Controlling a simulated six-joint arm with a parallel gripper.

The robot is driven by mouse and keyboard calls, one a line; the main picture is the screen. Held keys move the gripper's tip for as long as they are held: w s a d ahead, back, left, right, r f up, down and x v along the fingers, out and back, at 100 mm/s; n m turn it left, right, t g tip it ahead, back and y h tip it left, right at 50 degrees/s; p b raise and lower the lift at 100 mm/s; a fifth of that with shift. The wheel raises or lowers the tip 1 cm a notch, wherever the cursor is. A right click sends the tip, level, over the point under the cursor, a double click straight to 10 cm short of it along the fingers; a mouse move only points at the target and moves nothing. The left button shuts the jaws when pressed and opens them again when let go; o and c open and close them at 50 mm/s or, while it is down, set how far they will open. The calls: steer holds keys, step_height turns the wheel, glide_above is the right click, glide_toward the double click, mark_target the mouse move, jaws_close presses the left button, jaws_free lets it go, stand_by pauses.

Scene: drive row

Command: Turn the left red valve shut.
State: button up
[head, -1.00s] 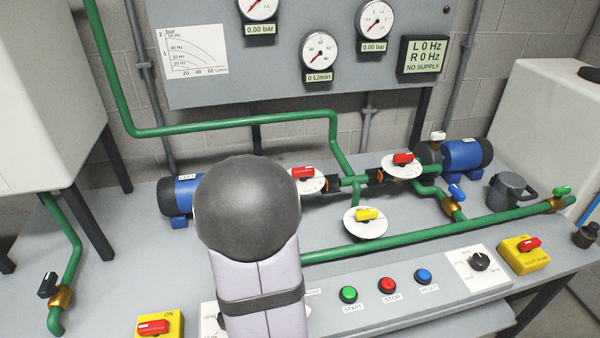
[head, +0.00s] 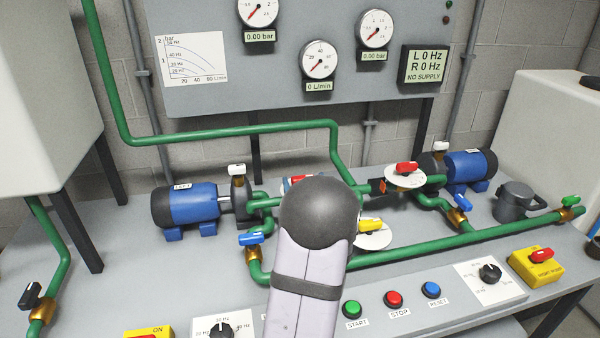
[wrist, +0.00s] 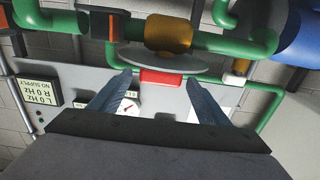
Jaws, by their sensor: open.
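The left red valve (head: 297,180) is a red handle over a white round plate. In the head view my arm covers most of it. The wrist view sees the scene upside down and shows the red handle (wrist: 163,77) below a grey disc (wrist: 165,61) and a brass fitting on the green pipe. My gripper (wrist: 158,80) is open, with one finger on each side of the handle in that picture and visible gaps beside it. I cannot tell how far the fingertips are from it in depth. The head view hides my fingers behind my arm.
A yellow-handled valve (head: 370,225) is close to the right of my arm. The right red valve (head: 406,169) stands farther right. The left blue pump (head: 188,207) and a blue-handled valve (head: 251,238) are to the left. Green pipes run around them.

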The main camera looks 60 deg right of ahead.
steer(key=shift+p+x, duration=0.4)
steer(key=shift+x, duration=2.8)
steer(key=shift+f, duration=0.1)
steer(key=c, duration=1.1)
